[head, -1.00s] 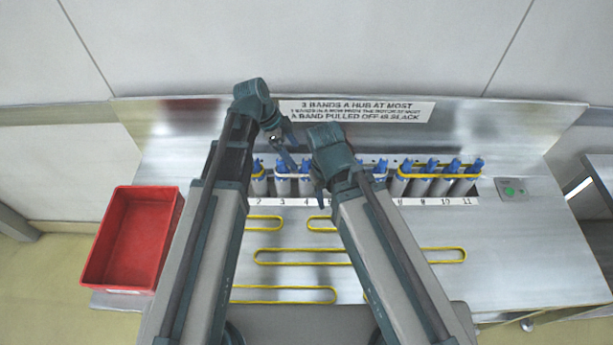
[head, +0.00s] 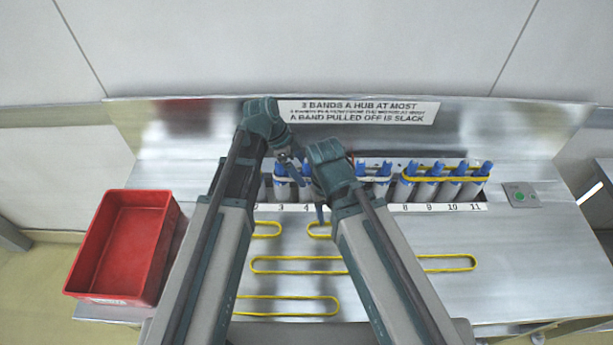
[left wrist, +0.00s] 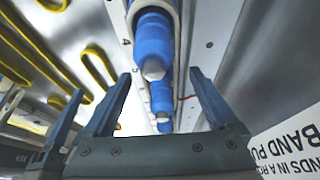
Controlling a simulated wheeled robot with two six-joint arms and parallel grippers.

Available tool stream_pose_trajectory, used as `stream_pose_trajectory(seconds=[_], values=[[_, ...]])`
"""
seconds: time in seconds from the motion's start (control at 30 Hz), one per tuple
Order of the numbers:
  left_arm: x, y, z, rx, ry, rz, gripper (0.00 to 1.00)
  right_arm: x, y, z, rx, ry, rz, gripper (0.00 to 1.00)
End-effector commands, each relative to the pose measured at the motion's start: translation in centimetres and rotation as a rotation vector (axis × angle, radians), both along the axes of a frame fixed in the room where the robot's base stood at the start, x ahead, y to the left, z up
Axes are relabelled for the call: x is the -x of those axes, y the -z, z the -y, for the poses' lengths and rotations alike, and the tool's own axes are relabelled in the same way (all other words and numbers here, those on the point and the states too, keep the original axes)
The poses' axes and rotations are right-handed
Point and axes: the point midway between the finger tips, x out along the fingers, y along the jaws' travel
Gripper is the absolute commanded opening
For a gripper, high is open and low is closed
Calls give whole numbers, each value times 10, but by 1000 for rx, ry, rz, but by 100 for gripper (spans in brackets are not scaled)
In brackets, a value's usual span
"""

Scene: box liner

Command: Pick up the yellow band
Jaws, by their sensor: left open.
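Several yellow bands lie flat on the metal bench: a long one (head: 290,258), one nearer the front (head: 285,298), and two short ones, a left one (head: 266,236) and a right one (head: 316,236) partly hidden by my right arm. Another yellow band (head: 440,180) is looped around hubs at the right of the row. My left gripper (head: 291,172) is open beside the left hubs; in the left wrist view its fingers (left wrist: 160,92) stand apart, with blue-topped hubs (left wrist: 154,45) beyond. My right gripper (head: 322,205) points down near the row's middle; its jaws are unclear.
A red bin (head: 120,245) stands at the bench's left. A number strip (head: 430,207) runs in front of the hubs. A sign (head: 358,111) is on the back panel, and a green button (head: 519,196) is at the right. The bench's right front is clear.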

Motion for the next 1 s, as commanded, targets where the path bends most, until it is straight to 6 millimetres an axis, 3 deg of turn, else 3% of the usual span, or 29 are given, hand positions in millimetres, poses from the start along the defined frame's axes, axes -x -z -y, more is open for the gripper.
stream_pose_trajectory(seconds=[0.07, 0.57, 1.0], values=[[0, -1, 0, 0, 0, 0, 92, 0, -1, 0, 0, 0, 0, 50], [0, -1, 0, 0, 0, 0, 4, 0, -1, 0, 0, 0, 0, 50], [0, -10, 0, 0, 0, 0, 3, 0, -10, 0, 0, 0, 0, 50]])
